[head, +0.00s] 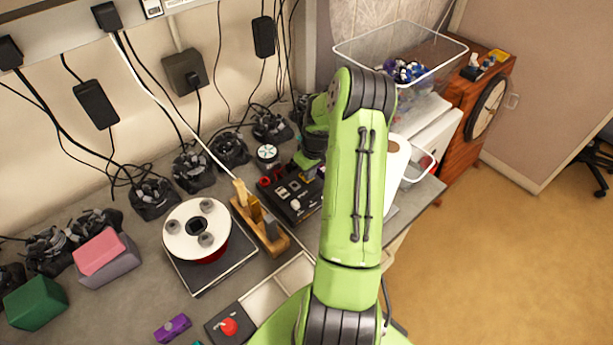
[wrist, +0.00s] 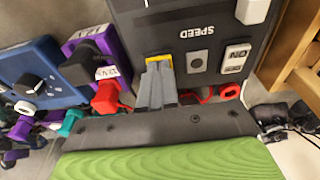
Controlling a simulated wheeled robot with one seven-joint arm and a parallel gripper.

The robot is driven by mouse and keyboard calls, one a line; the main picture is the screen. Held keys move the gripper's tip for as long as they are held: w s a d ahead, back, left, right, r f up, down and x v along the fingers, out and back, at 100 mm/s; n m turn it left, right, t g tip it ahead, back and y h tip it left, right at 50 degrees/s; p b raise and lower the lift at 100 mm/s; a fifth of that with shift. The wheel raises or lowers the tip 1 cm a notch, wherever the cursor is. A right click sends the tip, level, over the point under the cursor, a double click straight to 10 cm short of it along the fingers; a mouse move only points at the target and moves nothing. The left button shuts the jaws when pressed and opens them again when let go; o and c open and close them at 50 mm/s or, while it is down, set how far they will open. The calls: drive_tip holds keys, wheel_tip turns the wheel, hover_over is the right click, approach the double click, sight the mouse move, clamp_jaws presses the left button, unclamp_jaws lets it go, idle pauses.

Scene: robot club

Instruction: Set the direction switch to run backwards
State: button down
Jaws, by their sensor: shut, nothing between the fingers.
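The black control box (head: 290,200) sits on the bench left of my arm, with several small light switches or labels on top. In the wrist view its dark panel (wrist: 190,30) shows upside-down, with the word SPEED, a grey square with a dark centre (wrist: 197,62), a white ON piece (wrist: 236,58) and a pale block (wrist: 252,10) at the top edge. I cannot tell which part is the direction switch. My gripper (wrist: 159,66) is shut and empty, its grey, yellow-tipped fingers over the panel's near edge beside the grey square. Contact cannot be told. In the head view my arm partly hides the box.
A wooden holder (head: 262,228) and a white-topped spool (head: 197,231) stand left of the box. In the wrist view, a purple box (wrist: 88,35) with a red part (wrist: 108,98) and a blue box (wrist: 38,72) are close by. A clear bin (head: 353,48) is behind.

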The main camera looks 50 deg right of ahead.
wheel_tip(320, 180, up, 7)
drive_tip(key=p, duration=0.4)
idle(0.4)
idle(0.4)
